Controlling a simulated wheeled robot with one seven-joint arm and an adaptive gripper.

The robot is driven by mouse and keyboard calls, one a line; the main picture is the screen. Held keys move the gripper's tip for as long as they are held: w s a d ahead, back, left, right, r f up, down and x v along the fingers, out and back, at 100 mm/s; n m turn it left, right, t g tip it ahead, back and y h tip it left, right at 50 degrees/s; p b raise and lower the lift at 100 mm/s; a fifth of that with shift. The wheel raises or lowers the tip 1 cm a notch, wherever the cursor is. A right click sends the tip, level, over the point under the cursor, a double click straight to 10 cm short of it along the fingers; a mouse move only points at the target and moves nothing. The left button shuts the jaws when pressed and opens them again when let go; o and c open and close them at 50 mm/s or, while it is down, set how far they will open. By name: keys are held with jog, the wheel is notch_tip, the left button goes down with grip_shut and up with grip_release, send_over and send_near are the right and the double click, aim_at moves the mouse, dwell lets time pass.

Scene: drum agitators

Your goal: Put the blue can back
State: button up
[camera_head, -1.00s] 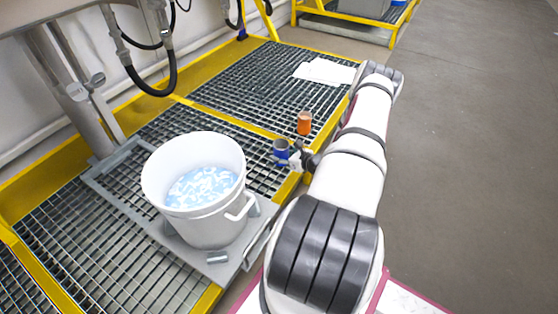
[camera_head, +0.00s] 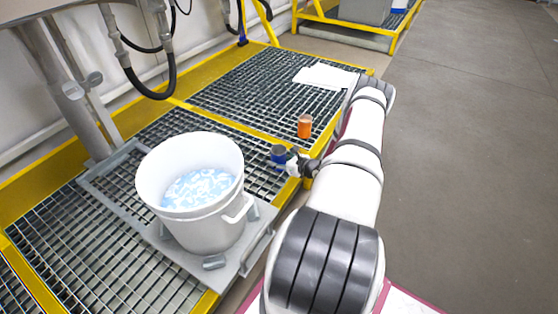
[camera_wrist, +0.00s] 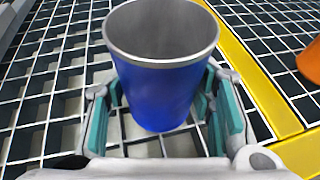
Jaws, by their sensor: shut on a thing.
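The blue can (camera_head: 279,153) is an open-topped cup with a grey metal rim and inside. It is upright over the metal grating, right of the white bucket. My gripper (camera_head: 292,163) is shut on it from the right side. In the wrist view the blue can (camera_wrist: 160,85) stands between the teal-padded fingers of my gripper (camera_wrist: 165,115), one on each side. The inside that shows looks empty. I cannot tell whether its base touches the grating.
A white bucket (camera_head: 228,208) with bluish-white contents stands on a grey platform (camera_head: 143,226) at the left. An orange can (camera_head: 304,127) stands behind the blue can and shows in the wrist view (camera_wrist: 312,62). White sheets (camera_head: 325,76) lie farther back. A yellow beam (camera_wrist: 245,70) crosses the grating.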

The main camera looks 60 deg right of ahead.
jog(key=o, duration=1.3)
